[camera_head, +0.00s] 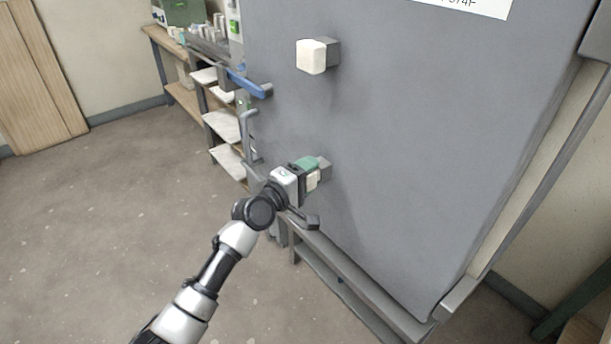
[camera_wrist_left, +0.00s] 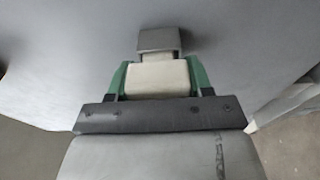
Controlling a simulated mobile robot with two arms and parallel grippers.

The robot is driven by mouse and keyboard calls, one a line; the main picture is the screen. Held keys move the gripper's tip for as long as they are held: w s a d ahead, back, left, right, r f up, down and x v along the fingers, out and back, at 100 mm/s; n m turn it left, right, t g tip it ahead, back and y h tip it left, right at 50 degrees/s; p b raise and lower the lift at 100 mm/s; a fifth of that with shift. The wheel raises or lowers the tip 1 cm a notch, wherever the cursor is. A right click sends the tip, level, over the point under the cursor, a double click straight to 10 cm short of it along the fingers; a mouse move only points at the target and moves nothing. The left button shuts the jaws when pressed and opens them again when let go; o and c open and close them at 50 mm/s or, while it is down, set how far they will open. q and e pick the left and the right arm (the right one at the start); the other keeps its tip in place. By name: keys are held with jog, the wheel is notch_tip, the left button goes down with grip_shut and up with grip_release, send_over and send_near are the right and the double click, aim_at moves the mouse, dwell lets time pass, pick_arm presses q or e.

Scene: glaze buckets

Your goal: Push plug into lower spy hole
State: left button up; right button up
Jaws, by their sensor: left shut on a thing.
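The grey kiln door (camera_head: 400,130) fills the right of the head view. An upper cream plug (camera_head: 312,57) sits in a grey block on the door. My left gripper (camera_head: 315,172) is at the lower spy hole, shut on a cream plug (camera_head: 313,181). In the left wrist view the green fingers of my left gripper (camera_wrist_left: 160,78) lie on both sides of the plug (camera_wrist_left: 158,77). The grey lower spy hole block (camera_wrist_left: 158,40) is right in front of the plug; whether the plug's tip is inside cannot be told. My right gripper is not in view.
A blue handle (camera_head: 249,84) and grey latch parts stick out at the door's left edge. A grey frame rail (camera_head: 350,295) runs below the door. Shelves with white slabs (camera_head: 222,125) and a cluttered workbench stand behind left. The floor at left (camera_head: 90,220) is clear.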

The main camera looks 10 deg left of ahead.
pick_arm(q)
jog(key=shift+w+d, duration=0.2)
dwell(0.4)
jog(key=shift+w+d, duration=0.15)
jog(key=shift+w, duration=0.05)
jog(key=o, duration=1.3)
jog(key=shift+c, duration=0.2)
jog(key=shift+s, duration=0.1)
jog(key=shift+a+p+v, duration=0.25)
jog(key=shift+p+v, duration=0.15)
jog(key=shift+v, duration=0.95)
jog(key=shift+w+a+v, duration=0.1)
jog(key=shift+a+v, duration=0.1)
jog(key=shift+v, duration=1.05)
jog(key=shift+w+a+v, duration=0.1)
jog(key=shift+a+v, duration=0.1)
jog(key=shift+v, duration=1)
